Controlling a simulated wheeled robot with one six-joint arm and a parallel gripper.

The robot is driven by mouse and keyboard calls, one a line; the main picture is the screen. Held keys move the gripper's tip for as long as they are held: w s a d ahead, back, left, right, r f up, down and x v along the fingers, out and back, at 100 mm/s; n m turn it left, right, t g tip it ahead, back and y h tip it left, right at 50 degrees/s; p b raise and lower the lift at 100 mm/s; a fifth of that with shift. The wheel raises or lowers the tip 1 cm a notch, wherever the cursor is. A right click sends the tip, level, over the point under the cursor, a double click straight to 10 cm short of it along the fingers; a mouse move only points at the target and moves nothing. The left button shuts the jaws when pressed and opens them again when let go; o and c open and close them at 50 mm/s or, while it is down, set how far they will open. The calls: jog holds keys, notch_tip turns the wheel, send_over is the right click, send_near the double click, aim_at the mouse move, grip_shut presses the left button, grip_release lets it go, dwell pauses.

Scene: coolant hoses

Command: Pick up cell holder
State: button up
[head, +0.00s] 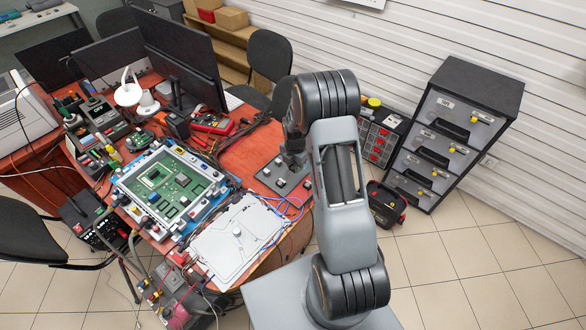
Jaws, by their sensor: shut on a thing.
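My gripper (293,158) points down at the right side of the red-brown table, over a dark grey plate (265,178) bearing several small light blocks. It is small in the picture and partly behind my own arm. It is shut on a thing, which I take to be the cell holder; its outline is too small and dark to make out. I cannot tell whether the held thing still touches the plate.
A white flat panel (235,243) with blue hoses lies left of the plate. A framed green circuit board (170,188), a red multimeter (212,123) and monitors (184,55) crowd the table. A drawer cabinet (450,135) stands at right. The tiled floor at lower right is clear.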

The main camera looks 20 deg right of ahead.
jog(key=s+a+r+b, duration=0.1)
jog(key=s+r, duration=0.6)
jog(key=s, duration=0.4)
jog(key=shift+s+a+b, duration=0.2)
jog(key=shift+a+b, duration=0.05)
jog(key=shift+b, duration=0.1)
